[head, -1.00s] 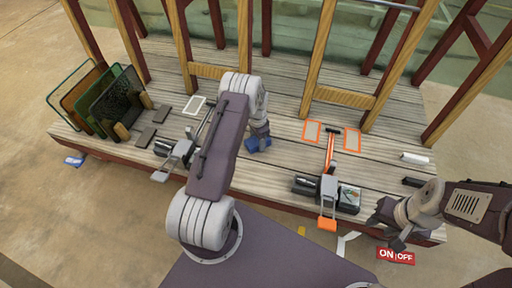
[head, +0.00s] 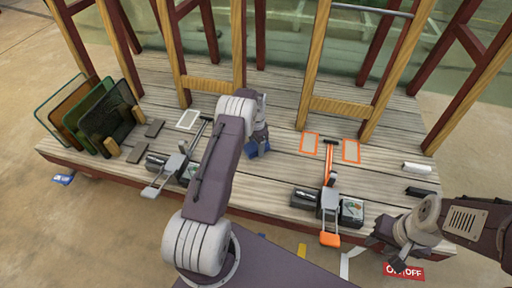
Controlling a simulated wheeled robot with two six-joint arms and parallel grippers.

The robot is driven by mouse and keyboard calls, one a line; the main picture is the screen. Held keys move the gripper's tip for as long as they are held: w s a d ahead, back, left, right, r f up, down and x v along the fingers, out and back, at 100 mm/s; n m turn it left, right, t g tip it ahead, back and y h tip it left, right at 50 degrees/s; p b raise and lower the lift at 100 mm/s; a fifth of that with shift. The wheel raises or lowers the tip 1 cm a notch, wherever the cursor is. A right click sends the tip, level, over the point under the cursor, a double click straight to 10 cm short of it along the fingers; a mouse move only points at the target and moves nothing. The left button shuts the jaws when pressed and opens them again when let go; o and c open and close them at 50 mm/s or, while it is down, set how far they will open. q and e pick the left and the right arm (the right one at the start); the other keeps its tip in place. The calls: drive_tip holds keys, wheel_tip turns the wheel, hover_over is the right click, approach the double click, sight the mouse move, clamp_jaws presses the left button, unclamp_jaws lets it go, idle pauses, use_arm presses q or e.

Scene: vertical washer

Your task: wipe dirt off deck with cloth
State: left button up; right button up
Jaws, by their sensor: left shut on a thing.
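The deck (head: 270,190) is a grey weathered plank platform across the middle of the head view. No clear dirt patch shows on the visible planks. My right gripper (head: 386,250) hangs at the deck's front right edge, away from the cloth, and its finger gap is unclear.
Upright panels (head: 100,120) stand in a rack at the left. A grey-handled device (head: 172,168) and an orange-handled device (head: 330,205) sit along the front edge. Wooden posts (head: 305,65) rise behind. A white block (head: 417,168) and a black block (head: 420,191) lie at the right.

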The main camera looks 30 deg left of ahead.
use_arm(q)
drive_tip(key=shift+r+p, duration=2.4)
drive_tip(key=shift+r, duration=0.6)
wheel_tip(320, 180, up, 3)
drive_tip(key=p, duration=0.3)
drive_tip(key=shift+r, duration=0.1)
